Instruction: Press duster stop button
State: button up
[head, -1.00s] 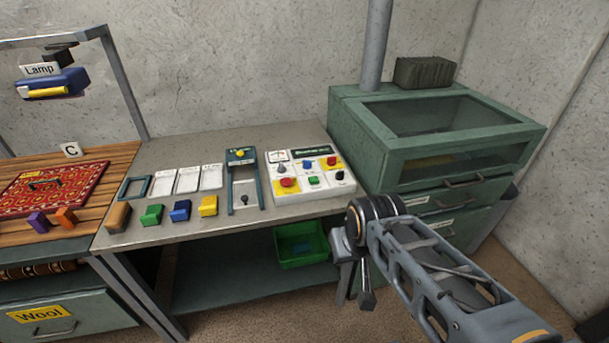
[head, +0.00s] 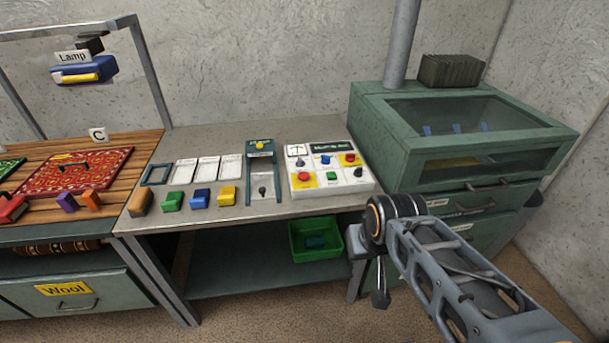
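A white control panel (head: 332,188) sits on the grey bench, left of the green cabinet. It carries a red button on a yellow patch at front left (head: 305,177) and another red button on yellow at back right (head: 350,159). Blue, green and black controls sit between and beside them. The labels are too small to tell which button is the duster stop. My arm reaches in from the lower right, and its end part (head: 381,290) hangs in front of the bench, apart from the panel. Its fingers cannot be made out clearly.
A green cabinet (head: 450,150) with a glass top stands right of the panel. A slider unit (head: 262,180) and several coloured blocks lie left of it. A green bin (head: 315,240) sits on the lower shelf. A wooden table with a red rug (head: 75,172) is at left.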

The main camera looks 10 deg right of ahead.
jog(key=shift+c, duration=0.2)
grip_shut()
dwell(1.6)
